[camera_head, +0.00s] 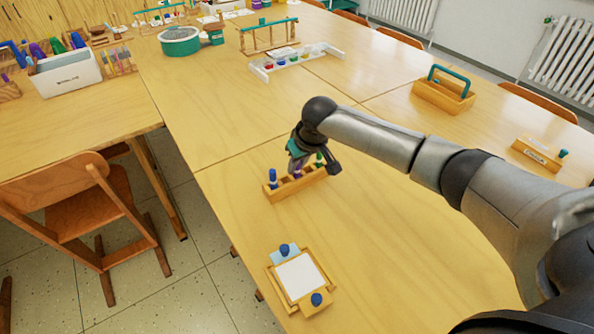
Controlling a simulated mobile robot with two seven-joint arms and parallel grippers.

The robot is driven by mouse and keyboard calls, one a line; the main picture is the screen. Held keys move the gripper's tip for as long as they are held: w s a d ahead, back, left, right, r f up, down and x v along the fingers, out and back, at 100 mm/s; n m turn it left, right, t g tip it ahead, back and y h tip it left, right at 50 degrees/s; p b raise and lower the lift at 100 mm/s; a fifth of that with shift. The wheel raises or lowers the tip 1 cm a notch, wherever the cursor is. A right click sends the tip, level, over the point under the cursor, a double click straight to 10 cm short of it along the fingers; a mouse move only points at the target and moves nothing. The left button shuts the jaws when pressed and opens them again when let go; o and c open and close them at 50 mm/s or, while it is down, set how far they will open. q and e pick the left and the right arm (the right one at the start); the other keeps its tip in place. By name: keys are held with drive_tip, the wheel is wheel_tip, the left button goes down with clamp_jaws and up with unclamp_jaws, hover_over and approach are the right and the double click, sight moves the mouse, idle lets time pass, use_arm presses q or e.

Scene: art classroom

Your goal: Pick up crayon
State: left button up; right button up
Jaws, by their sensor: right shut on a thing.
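A small wooden crayon holder (285,188) stands on the near table. A blue crayon (272,176) stands upright at its left end. A purple crayon (297,172) shows in the middle, and a green one (319,157) shows towards the right end, partly behind the gripper. My right gripper (311,170) reaches down over the holder from the right. It is shut on a crayon at the holder; the hand hides most of the grip, so which crayon I cannot tell for certain. My left gripper is not in view.
A wooden frame with a white sheet and blue knobs (300,278) lies near the front edge. A wooden caddy with a green handle (444,92) and a wooden block (537,154) stand at the right. A white paint tray (296,62) is farther back. The table left of the caddy is clear.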

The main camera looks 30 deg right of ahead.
drive_tip(key=shift+r, duration=0.1)
clamp_jaws()
wheel_tip(320, 180, up, 6)
drive_tip(key=shift+w+r+p, duration=0.1)
drive_tip(key=shift+r+p, duration=0.05)
drive_tip(key=shift+p, duration=1)
use_arm(q)
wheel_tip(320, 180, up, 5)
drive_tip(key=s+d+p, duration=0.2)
drive_tip(key=p, duration=0.1)
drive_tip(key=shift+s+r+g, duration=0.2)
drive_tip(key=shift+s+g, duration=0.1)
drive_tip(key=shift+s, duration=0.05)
use_arm(e)
wheel_tip(320, 180, up, 14)
drive_tip(key=shift+f, duration=0.2)
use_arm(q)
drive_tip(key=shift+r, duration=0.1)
use_arm(e)
drive_tip(key=shift+f, duration=0.1)
